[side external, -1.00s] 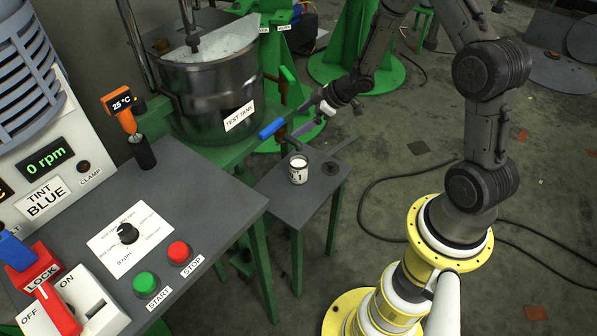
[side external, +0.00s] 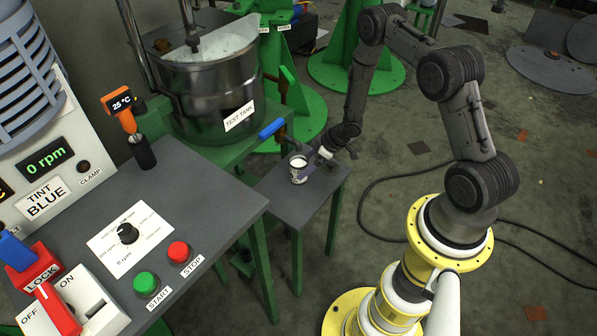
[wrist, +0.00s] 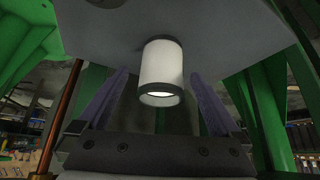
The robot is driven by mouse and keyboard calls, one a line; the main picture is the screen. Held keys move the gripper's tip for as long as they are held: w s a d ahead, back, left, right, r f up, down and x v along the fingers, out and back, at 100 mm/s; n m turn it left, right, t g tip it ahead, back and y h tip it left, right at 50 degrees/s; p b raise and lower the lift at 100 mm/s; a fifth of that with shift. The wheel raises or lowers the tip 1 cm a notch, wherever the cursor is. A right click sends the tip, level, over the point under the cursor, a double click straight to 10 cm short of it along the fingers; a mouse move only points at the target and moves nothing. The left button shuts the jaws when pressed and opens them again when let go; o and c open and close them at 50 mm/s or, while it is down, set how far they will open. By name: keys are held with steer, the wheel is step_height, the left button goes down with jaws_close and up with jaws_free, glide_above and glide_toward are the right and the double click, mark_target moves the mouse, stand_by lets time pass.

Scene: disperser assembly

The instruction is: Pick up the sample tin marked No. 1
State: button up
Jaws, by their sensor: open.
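The white sample tin (side external: 295,175) with dark marking stands upright on the small grey side table (side external: 290,205), below the test tank's blue-handled valve. My gripper (side external: 309,168) is beside the tin, at its right in the side view, with a purple finger partly covering it. In the wrist view, my gripper (wrist: 160,74) has its two purple fingers wide apart, one on each side of the white tin (wrist: 162,66), with gaps between. The wrist view looks inverted, with the tabletop above. The tin's number is hidden from me now.
The test tank (side external: 210,90) stands behind the side table, and its blue valve handle (side external: 271,128) juts out close to the tin and my gripper. The control bench (side external: 215,200) is at the left. Open floor lies to the right.

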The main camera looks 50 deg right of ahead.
mark_target(298, 171)
steer(key=shift+x, duration=2.6)
steer(key=shift+s+a, duration=0.1)
steer(key=shift+a, duration=0.1)
jaws_close()
